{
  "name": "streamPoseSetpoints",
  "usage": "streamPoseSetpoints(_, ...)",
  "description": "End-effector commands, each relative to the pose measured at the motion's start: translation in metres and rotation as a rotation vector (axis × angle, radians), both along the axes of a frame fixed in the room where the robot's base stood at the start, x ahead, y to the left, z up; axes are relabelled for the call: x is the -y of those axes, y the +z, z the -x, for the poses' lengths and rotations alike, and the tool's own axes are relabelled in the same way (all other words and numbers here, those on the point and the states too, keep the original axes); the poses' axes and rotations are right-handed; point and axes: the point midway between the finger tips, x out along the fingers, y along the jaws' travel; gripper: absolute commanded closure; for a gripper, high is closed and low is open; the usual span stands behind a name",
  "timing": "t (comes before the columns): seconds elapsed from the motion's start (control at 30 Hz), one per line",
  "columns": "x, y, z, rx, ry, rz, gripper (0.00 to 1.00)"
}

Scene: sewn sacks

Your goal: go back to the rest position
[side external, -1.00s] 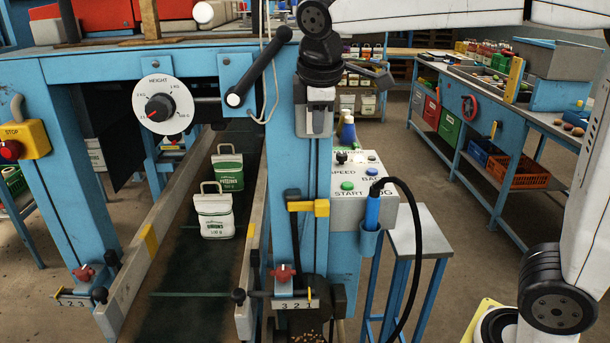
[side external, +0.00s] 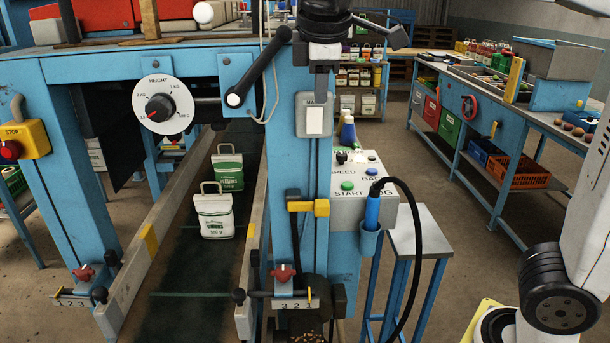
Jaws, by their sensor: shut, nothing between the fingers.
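My gripper (side external: 321,88) points down in front of the blue post of the sewing machine frame, at the top middle of the side external view. Its fingers are shut with nothing between them. The tips are just above or in front of the main switch (side external: 314,121), a white rocker on a grey plate. I cannot tell whether they touch it. Most of my arm above the gripper is outside the picture.
Two small sacks, a white one (side external: 214,212) and a green one (side external: 229,170), stand on the conveyor (side external: 180,290). A button box (side external: 362,180) and a holstered blue tool (side external: 372,210) with a black cable are right of the post.

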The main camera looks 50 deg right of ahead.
Motion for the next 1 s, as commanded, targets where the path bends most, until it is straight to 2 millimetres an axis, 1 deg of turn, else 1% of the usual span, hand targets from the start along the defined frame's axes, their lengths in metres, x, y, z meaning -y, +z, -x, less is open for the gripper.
streamPoseSetpoints(0.17, 0.001, -0.010, -0.003, -0.001, -0.012, -0.009, 1.00)
streamPoseSetpoints(0.27, 0.002, -0.027, -0.006, -0.001, -0.031, -0.026, 1.00)
streamPoseSetpoints(0.37, 0.005, -0.053, -0.009, 0.001, -0.065, -0.053, 1.00)
streamPoseSetpoints(0.47, 0.009, -0.087, -0.011, 0.005, -0.115, -0.091, 1.00)
streamPoseSetpoints(0.53, 0.012, -0.114, -0.011, 0.009, -0.157, -0.124, 1.00)
streamPoseSetpoints(0.6, 0.015, -0.141, -0.008, 0.013, -0.205, -0.156, 1.00)
streamPoseSetpoints(0.67, 0.019, -0.163, -0.005, 0.017, -0.250, -0.186, 1.00)
streamPoseSetpoints(0.7, 0.021, -0.178, -0.001, 0.020, -0.282, -0.203, 1.00)
streamPoseSetpoints(0.77, 0.025, -0.199, 0.005, 0.025, -0.331, -0.232, 1.00)
streamPoseSetpoints(0.8, 0.027, -0.213, 0.010, 0.028, -0.365, -0.250, 1.00)
streamPoseSetpoints(0.9, 0.034, -0.247, 0.025, 0.038, -0.454, -0.293, 1.00)
streamPoseSetpoints(1.0, 0.040, -0.276, 0.042, 0.050, -0.544, -0.331, 1.00)
